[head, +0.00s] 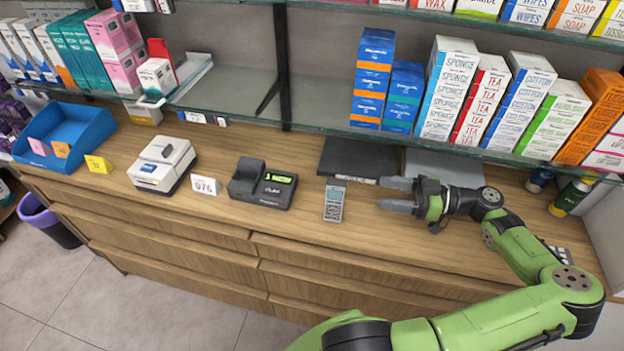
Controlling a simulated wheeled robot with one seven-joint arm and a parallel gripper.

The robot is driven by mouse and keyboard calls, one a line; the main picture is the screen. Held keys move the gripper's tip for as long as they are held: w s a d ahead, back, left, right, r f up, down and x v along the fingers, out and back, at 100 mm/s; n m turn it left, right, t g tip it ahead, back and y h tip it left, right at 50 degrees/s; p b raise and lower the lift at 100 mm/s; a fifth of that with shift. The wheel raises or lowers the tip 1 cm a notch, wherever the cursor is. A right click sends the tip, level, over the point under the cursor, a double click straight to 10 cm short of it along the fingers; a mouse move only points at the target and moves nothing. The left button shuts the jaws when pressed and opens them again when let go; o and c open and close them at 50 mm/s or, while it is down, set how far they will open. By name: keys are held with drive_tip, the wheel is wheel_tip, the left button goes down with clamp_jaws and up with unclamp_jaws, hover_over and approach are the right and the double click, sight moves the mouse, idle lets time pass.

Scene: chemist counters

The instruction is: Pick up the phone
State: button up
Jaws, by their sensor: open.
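A slim grey handset with a small screen and a keypad, which looks like the phone (334,203), lies on the wooden counter near its front edge. My gripper (376,193) is just to the right of it, with its fingers pointing left towards it. The two dark fingers are apart and nothing shows between them. A gap of counter shows between the fingertips and the handset. A dark desk device (264,185) with a green-lit display stands to the left of the handset. The handset is fully visible.
A black flat box (347,158) lies behind the handset, and a grey flat box (445,169) is behind my gripper. A number card (204,185) and a white printer-like device (162,164) stand left. A glass shelf (310,112) with boxes overhangs the back.

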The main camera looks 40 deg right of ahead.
sight(329, 185)
drive_tip(key=x, duration=1.4)
drive_tip(key=shift+w+a+r+p, duration=0.15)
drive_tip(key=shift+a+r+p, duration=0.15)
drive_tip(key=shift+a+r, duration=0.15)
drive_tip(key=shift+c, duration=0.4)
clamp_jaws()
